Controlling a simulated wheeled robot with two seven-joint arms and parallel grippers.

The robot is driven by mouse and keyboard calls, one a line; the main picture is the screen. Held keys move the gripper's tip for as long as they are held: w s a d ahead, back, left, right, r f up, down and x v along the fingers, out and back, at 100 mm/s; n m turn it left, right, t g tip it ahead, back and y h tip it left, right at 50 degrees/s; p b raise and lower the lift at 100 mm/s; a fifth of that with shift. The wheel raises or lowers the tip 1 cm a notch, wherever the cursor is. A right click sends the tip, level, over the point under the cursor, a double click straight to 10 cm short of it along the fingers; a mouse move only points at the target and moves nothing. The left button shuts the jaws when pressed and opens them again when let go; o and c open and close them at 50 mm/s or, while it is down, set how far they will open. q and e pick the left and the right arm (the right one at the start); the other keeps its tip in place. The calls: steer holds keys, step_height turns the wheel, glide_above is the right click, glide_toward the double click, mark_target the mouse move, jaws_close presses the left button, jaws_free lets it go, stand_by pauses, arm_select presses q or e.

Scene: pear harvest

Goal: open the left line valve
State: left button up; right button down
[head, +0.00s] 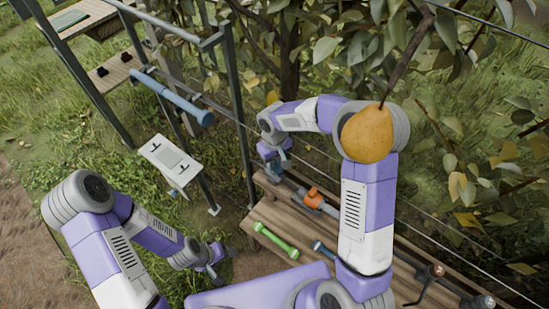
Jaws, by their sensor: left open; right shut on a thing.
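A grey pipe fitting with an orange part (314,197), which looks like a valve, lies at the far side of the wooden bench (262,218). Whether it is the left line valve I cannot tell. My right gripper (276,168) reaches down at the bench's far left end, left of the orange part and apart from it. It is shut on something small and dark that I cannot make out. My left gripper (218,264) is open and empty, low over the grass left of the bench.
A green tool (276,241), a blue tool (323,250) and dark-handled tools (429,281) lie on the bench. A pear (367,133) hangs in front of my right arm. A metal frame holds a blue cylinder (175,98) and a white plate (170,161). Wires cross behind.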

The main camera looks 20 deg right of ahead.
steer(key=shift+n+p, duration=0.85)
steer(key=shift+n, duration=1.35)
steer(key=c, duration=1)
jaws_free()
steer(key=shift+o, duration=0.2)
